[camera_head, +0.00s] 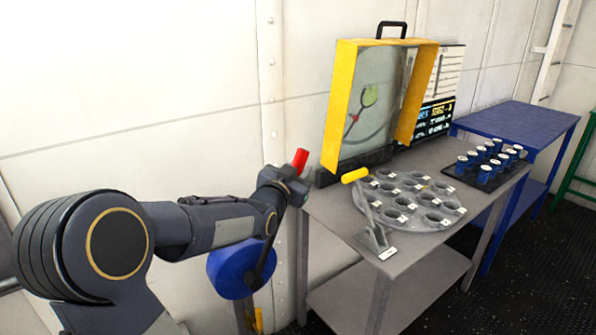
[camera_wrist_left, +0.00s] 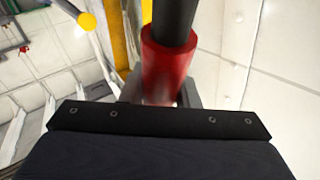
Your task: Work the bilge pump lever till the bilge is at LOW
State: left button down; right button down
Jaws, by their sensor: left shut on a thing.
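My left gripper (camera_head: 292,178) is shut on the red grip (camera_head: 300,161) of a lever, which sticks up tilted above the jaws. In the left wrist view the red grip (camera_wrist_left: 168,68) sits between the jaws on a dark rod (camera_wrist_left: 174,15). A round blue pump body (camera_head: 240,269) stands below my forearm, with a dark arm crossing its right side. My arm hides part of the pump and lever. I cannot make out a bilge level reading. My right gripper is not in view.
A grey table (camera_head: 335,222) right of the gripper bears a yellow-framed case (camera_head: 344,95), a round tray with holes (camera_head: 430,226), a yellow-handled lever (camera_head: 355,175) and several blue cylinders (camera_head: 484,173). A screen (camera_head: 436,117) stands behind. A blue table (camera_head: 530,120) is farther right.

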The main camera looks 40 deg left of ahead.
pick_arm(q)
jog(key=s+a+n+t+y+b, duration=0.3)
jog(key=s+n+b, duration=0.1)
jog(key=s+b, duration=0.8)
jog(key=s+a+r+n+t+y+b, duration=0.1)
jog(key=s+a+n+t+y+b, duration=0.1)
jog(key=s+b, duration=1)
jog(key=shift+s+a+r+n+t+y+b, duration=0.2)
jog(key=shift+a+n+t+y+b, duration=0.3)
jog(key=shift+a+n+y, duration=0.5)
jog(key=shift+a, duration=0.1)
jog(key=c, duration=1.1)
grip_release()
jog(key=shift+s, duration=0.1)
jog(key=shift+v, duration=3.9)
